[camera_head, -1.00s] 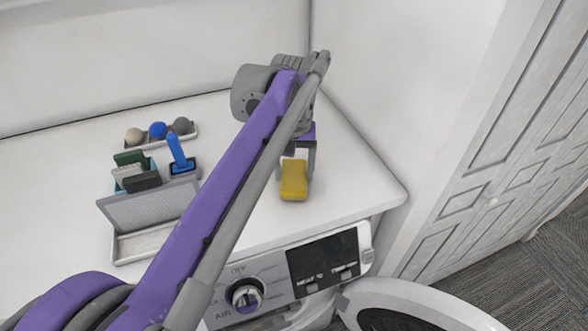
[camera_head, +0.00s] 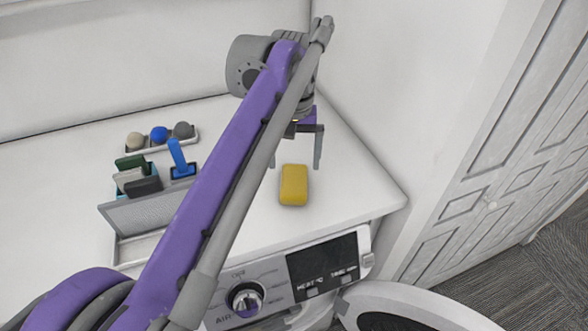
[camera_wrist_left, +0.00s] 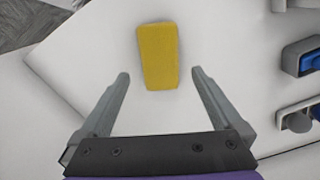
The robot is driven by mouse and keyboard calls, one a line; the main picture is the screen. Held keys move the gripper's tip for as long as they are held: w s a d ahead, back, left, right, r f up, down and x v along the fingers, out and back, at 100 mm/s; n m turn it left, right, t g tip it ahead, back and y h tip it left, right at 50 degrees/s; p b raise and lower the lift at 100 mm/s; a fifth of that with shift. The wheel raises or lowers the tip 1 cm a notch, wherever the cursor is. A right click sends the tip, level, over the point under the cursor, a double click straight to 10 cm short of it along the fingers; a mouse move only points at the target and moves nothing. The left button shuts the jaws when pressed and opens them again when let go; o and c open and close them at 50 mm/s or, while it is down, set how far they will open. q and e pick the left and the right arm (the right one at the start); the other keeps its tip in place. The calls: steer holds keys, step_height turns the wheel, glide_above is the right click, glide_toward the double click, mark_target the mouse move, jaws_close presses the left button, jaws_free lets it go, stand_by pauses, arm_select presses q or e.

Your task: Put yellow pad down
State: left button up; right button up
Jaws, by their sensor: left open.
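The yellow pad (camera_head: 294,185) lies flat on the white top of the machine, near its front right. In the left wrist view the pad (camera_wrist_left: 158,56) lies just beyond the fingertips. My left gripper (camera_head: 297,167) is open and empty, with its fingers spread above and behind the pad. In the left wrist view the gripper's fingertips (camera_wrist_left: 160,74) stand apart on either side, not touching the pad. My right gripper is not in view.
A grey mesh-backed tray (camera_head: 150,210), a holder with several pads (camera_head: 138,178), a blue-handled tool (camera_head: 178,155) and a tray of balls (camera_head: 160,134) stand to the left. The white top (camera_head: 340,200) is clear around the pad. A round door (camera_head: 410,305) stands open below.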

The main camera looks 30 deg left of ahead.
mark_target(294, 178)
arm_select(q)
step_height(294, 178, up, 7)
steer(key=p, duration=0.1)
stand_by(0.7)
